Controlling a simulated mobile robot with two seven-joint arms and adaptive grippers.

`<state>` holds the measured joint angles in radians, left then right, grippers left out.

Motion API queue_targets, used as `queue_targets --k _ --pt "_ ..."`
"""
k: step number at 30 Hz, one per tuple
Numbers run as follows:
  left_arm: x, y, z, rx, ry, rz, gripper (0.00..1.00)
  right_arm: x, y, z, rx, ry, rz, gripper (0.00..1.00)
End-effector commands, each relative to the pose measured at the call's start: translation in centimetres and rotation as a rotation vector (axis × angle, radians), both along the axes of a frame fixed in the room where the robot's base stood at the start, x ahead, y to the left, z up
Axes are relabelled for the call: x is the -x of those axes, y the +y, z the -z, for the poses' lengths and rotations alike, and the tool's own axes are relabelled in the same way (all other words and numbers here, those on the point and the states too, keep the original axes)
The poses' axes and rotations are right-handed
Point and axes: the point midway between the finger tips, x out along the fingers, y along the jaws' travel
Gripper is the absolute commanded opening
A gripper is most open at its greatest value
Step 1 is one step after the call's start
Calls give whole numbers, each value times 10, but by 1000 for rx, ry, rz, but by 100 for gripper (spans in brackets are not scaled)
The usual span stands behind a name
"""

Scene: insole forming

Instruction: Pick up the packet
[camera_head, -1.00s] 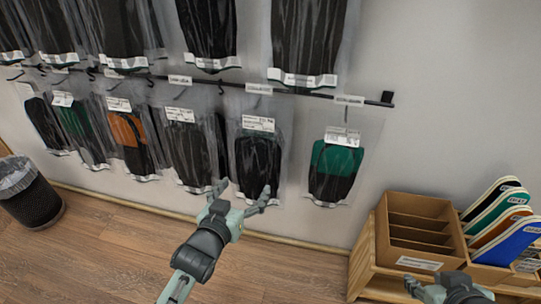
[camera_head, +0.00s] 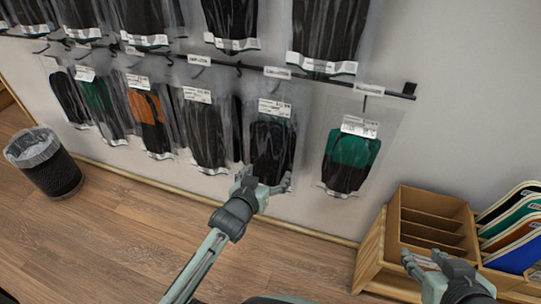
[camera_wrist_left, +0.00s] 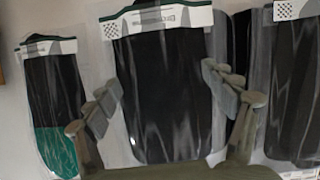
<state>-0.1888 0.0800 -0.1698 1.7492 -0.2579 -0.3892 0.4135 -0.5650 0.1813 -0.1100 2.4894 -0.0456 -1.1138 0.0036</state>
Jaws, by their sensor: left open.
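Several clear packets with dark inserts hang in a row on the wall rail. The packet in front of my left gripper (camera_head: 264,181) is black with a dark green upper part (camera_head: 272,148), a white tag above and a white strip at its lower end. My left gripper is open at its lower part. In the left wrist view the picture is upside down; this packet (camera_wrist_left: 166,95) fills the middle, between the spread fingers (camera_wrist_left: 166,85). Contact cannot be told. My right gripper (camera_head: 423,258) looks open and empty near the wooden box.
A green-and-black packet (camera_head: 350,160) hangs to the right, also in the left wrist view (camera_wrist_left: 52,110). Another black packet (camera_head: 205,130) hangs close on the left. A wooden divided box (camera_head: 432,222) and coloured insoles (camera_head: 520,245) stand at right. A bin (camera_head: 50,165) stands left.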

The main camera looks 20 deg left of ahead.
Motion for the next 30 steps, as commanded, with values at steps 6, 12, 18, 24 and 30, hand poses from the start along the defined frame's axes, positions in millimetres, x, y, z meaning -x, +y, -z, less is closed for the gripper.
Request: queue_targets --k 6,12,18,24,30 --pt "-1 0 0 -1 0 0 82 0 1 -1 -1 -3 -1 40" --pt "0 0 0 -1 0 0 57 0 0 0 -1 -2 -1 40" --pt "0 0 0 -1 0 0 33 0 0 0 -1 -2 -1 40" --pt "0 0 -1 -1 -1 0 28 0 0 0 -1 -1 -1 40" --pt "-1 0 -2 -1 -1 0 28 1 0 0 1 8 1 40"
